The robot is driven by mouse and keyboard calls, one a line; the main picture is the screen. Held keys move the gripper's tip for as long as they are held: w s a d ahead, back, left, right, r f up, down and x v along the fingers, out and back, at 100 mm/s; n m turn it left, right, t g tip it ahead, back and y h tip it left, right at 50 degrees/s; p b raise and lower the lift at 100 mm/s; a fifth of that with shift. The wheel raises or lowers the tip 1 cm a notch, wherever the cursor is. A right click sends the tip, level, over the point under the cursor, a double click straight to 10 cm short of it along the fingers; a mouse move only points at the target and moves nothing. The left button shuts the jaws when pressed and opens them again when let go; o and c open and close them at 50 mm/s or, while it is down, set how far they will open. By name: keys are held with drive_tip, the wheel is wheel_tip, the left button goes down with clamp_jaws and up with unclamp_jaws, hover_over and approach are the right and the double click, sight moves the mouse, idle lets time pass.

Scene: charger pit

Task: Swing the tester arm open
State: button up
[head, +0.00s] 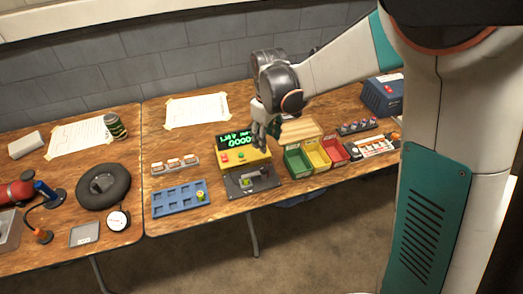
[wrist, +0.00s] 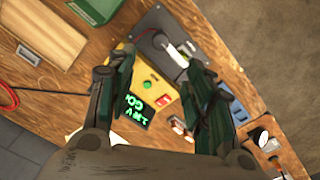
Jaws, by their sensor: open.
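The tester is a yellow box (head: 252,157) with a lit green display (head: 236,140), a red and a green button. A dark base plate (head: 240,186) lies in front of it. In the wrist view the tester arm (wrist: 176,50) is a pale bar lying across this dark plate, with a small red spot near one end. My gripper (head: 263,138) hangs above the tester. In the wrist view my gripper (wrist: 160,64) is open and empty, with its fingers on either side of the yellow box and the arm beyond the tips. The arm's far end is partly hidden.
A blue slotted tray (head: 180,200) holds one small yellow cell at its right end. A white rack (head: 175,165) stands behind it. Green, yellow and red bins (head: 318,157) stand close to the tester's right. The table's front edge is just in front of the plate.

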sight(264, 168)
drive_tip(key=f+b, duration=0.1)
drive_tip(key=f, duration=0.4)
drive_tip(key=f+b, duration=0.2)
drive_tip(key=f, duration=0.3)
drive_tip(key=f+b, duration=0.1)
drive_tip(key=f, duration=0.3)
drive_tip(key=shift+w+a+f, duration=0.15)
drive_tip(key=shift+a+f, duration=0.1)
drive_tip(key=shift+f, duration=0.15)
clamp_jaws()
